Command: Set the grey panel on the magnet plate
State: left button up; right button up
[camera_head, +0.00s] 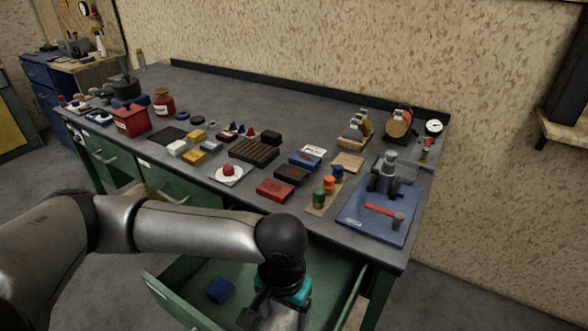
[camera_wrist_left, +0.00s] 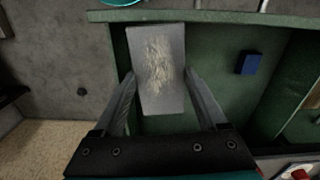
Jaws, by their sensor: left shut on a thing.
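The grey panel (camera_wrist_left: 157,60) is a flat rectangular piece with a pale, rough patch on its face. My left gripper (camera_wrist_left: 160,73) is shut on it, a finger at each long side, over the open green drawer. In the head view my left gripper (camera_head: 275,310) is low at the bottom edge, and I cannot clearly make out the panel there. A flat dark square (camera_head: 168,135) lies on the bench top, left of the middle; I cannot tell whether it is the magnet plate. My right gripper is not in view.
The open drawer (camera_head: 160,293) holds a small blue block (camera_head: 220,290), also in the left wrist view (camera_wrist_left: 249,63). The bench top (camera_head: 215,95) carries a ridged dark block (camera_head: 254,151), a red box (camera_head: 275,190) and a blue board (camera_head: 352,215) with a hammer. The bench's back middle is clear.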

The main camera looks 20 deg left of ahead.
aim_at(254, 149)
jog(key=j+z, duration=0.25)
jog(key=z, duration=0.25)
jog(key=j+z, duration=0.3)
jog(key=z, duration=0.2)
jog(key=k+j+z, duration=0.1)
jog(key=j+z, duration=0.15)
jog(key=z, duration=0.25)
jog(key=k+j+z, duration=0.4)
jog(key=j, duration=0.25)
jog(key=k+j+z, duration=0.45)
jog(key=k+j, duration=0.5)
jog(key=k+j+z, duration=0.1)
jog(key=k+j, duration=0.35)
jog(key=k, duration=0.2)
